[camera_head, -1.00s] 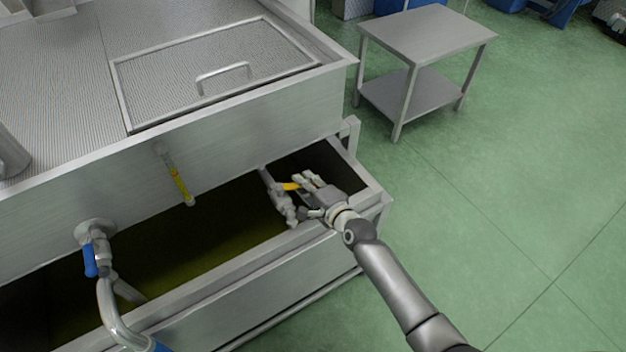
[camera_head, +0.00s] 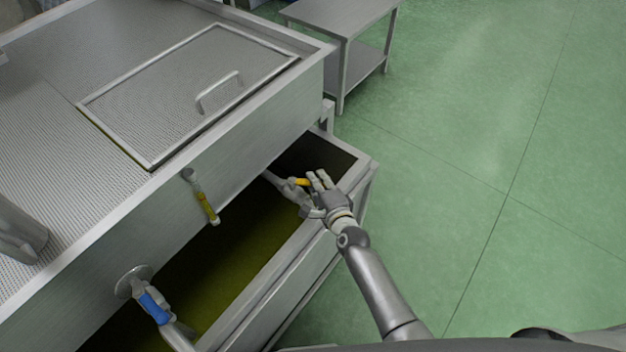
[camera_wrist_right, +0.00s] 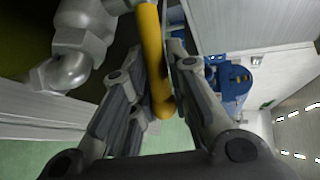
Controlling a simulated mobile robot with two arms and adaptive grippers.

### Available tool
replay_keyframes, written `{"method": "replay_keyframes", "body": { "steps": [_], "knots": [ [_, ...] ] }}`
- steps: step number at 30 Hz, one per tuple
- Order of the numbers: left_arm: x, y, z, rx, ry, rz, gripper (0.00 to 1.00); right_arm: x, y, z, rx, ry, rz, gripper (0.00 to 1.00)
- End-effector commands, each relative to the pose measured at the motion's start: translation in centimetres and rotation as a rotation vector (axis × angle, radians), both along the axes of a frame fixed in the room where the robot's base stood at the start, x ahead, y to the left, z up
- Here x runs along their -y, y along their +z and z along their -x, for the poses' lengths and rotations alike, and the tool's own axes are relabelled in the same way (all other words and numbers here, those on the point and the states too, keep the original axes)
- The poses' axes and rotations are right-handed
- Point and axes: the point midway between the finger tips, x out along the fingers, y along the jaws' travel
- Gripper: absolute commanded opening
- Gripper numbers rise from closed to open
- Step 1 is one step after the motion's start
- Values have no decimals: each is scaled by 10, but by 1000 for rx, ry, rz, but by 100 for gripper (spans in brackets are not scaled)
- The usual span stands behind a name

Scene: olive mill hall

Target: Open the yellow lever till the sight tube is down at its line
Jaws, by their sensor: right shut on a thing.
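The yellow lever (camera_head: 302,182) sits on a grey valve (camera_head: 291,192) above the right end of the open trough. My right gripper (camera_head: 318,187) is shut on the lever. In the right wrist view the yellow lever (camera_wrist_right: 151,45) runs between the two fingers of the gripper (camera_wrist_right: 158,85), with the valve body (camera_wrist_right: 80,45) to the left. The sight tube (camera_head: 204,205) is on the tank's front wall, with yellow liquid along much of its length. Its line is too small to make out. My left gripper is out of view.
A second valve with a blue handle (camera_head: 153,307) is on the tank front at lower left. The trough (camera_head: 362,172) below holds dark greenish liquid. The tank top has a lid with a handle (camera_head: 220,92). A steel table (camera_head: 345,18) stands behind; green floor (camera_head: 480,150) is free at right.

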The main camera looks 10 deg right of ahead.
Motion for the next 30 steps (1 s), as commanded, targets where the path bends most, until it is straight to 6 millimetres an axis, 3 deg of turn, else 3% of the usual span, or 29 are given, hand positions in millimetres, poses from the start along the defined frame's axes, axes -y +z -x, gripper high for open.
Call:
{"method": "replay_keyframes", "body": {
  "steps": [13,14,17,30],
  "knots": [
    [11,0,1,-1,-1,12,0,-1,-1,1,-3,-2,-4,0],
    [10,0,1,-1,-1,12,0,-1,-1,1,-3,-2,-4,21],
    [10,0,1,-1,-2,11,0,-1,-1,0,-3,-2,-4,33],
    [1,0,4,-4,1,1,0,1,1,5,-1,-3,-3,35]
  ]
}}
